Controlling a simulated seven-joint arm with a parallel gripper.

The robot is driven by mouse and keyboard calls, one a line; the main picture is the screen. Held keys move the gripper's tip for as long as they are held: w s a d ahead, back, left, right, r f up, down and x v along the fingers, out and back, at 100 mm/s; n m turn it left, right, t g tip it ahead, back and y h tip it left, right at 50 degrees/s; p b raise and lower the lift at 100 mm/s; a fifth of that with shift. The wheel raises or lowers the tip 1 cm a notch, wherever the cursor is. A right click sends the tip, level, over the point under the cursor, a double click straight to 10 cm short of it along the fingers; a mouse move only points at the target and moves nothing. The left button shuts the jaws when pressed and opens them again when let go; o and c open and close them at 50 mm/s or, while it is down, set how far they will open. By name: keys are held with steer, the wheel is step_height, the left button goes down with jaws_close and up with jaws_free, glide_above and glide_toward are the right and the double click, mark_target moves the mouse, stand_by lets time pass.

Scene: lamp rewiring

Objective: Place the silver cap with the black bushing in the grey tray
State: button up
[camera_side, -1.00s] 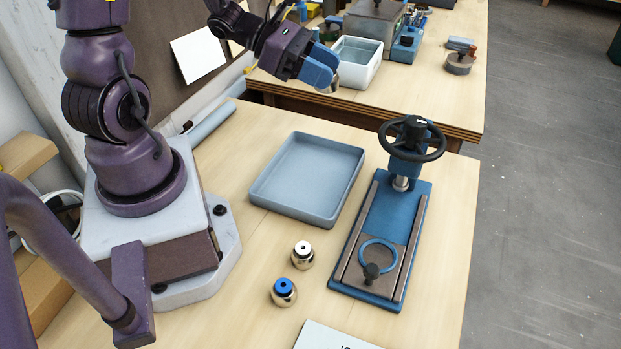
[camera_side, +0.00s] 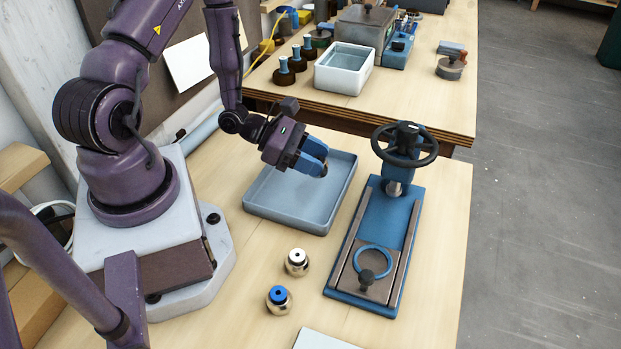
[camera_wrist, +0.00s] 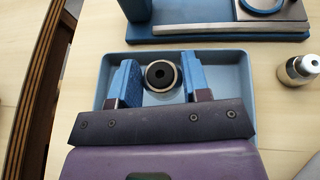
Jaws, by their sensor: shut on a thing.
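My gripper (camera_side: 318,163) is over the grey tray (camera_side: 281,214), its blue fingers pointing down and to the right. In the wrist view my gripper (camera_wrist: 160,82) is shut on the silver cap with the black bushing (camera_wrist: 161,75), which sits between the two blue fingers. The tray (camera_wrist: 237,76) lies behind and below the cap in that view. In the side view only a small dark part of the cap shows at the fingertips. I cannot tell the exact height of the cap above the tray floor. No other object shows in the tray.
A silver cap with a white bushing (camera_side: 297,262) and one with a blue bushing (camera_side: 279,299) stand on the table in front of the tray. A blue press with a black handwheel (camera_side: 404,147) stands right of the tray. A white bin (camera_side: 344,80) is on the back bench.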

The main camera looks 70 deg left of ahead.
mark_target(314, 190)
steer(key=shift+f, duration=2.5)
steer(key=shift+f, duration=0.15)
steer(key=o, duration=1)
